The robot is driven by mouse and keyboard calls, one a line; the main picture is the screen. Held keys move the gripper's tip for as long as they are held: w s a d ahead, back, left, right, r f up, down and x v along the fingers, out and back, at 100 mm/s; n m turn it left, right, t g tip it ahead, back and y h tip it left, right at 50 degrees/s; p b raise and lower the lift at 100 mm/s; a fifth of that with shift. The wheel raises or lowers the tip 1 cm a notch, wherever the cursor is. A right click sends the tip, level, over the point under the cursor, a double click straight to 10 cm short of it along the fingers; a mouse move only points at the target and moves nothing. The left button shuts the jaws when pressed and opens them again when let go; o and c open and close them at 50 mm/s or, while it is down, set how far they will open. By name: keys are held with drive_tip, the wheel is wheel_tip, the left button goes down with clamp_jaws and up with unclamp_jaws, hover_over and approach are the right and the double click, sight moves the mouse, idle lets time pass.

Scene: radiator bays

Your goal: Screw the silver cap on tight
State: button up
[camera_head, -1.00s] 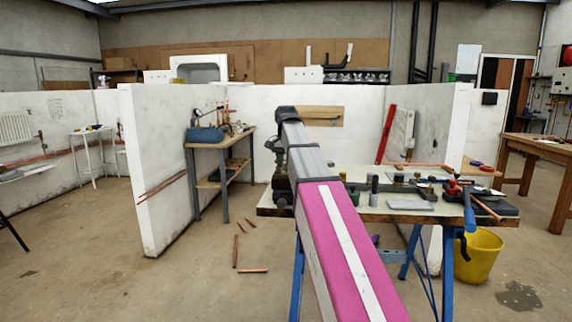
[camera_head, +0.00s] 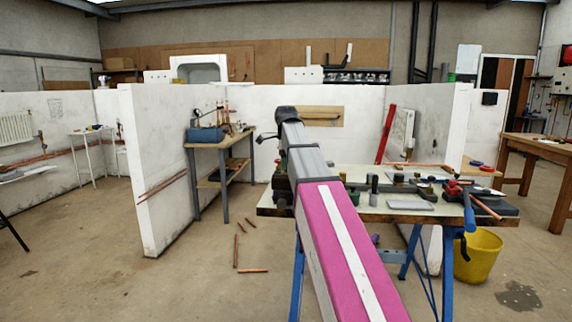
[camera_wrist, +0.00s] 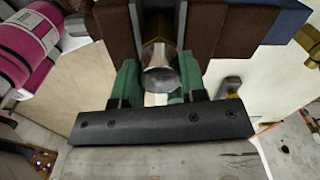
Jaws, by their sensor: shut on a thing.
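The silver cap (camera_wrist: 160,77) shows in the middle of the wrist view as a shiny round end, with a brassy part behind it.
The workbench (camera_head: 375,211) carries fittings, pipes and tools to the right of my arm. A dark vise (camera_head: 282,188) is at its left end. A yellow bucket (camera_head: 478,257) stands at right. Copper pipe pieces (camera_head: 252,270) lie on the floor. White partitions (camera_head: 165,170) stand behind.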

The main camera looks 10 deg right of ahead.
drive_tip(key=m, duration=0.4)
drive_tip(key=shift+w+a, duration=0.1)
drive_tip(key=shift+a, duration=0.1)
drive_tip(key=o, duration=0.9)
